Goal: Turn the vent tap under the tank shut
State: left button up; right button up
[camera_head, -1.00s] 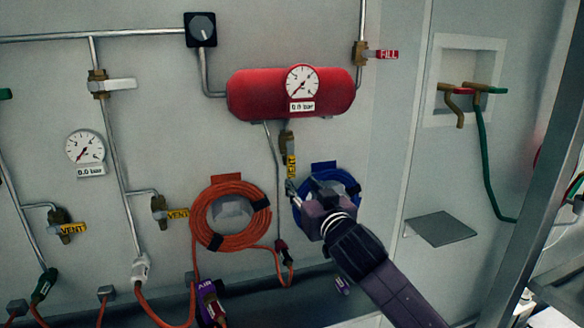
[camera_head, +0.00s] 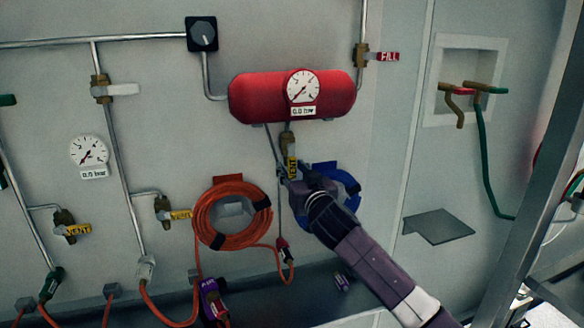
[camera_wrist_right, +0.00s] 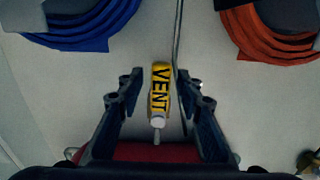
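The red tank (camera_head: 262,97) is mounted on the wall, with a gauge on its front reading 0.0 bar. Under it hangs the vent tap (camera_head: 287,142), a brass body with a yellow lever marked VENT (camera_head: 292,167) pointing down. My right gripper (camera_head: 285,177) is at the lower end of this lever. In the right wrist view the gripper (camera_wrist_right: 159,80) is open, with one finger on each side of the yellow lever (camera_wrist_right: 160,90). Gaps show between the lever and both fingers. My left gripper is not in view.
A thin pipe (camera_head: 272,148) runs down close beside the tap. An orange hose coil (camera_head: 232,214) hangs to the left and a blue coil (camera_head: 342,183) behind my gripper. Other VENT taps (camera_head: 163,210) are further left. A small shelf (camera_head: 438,226) juts out at right.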

jog(key=shift+c, duration=0.6)
grip_shut()
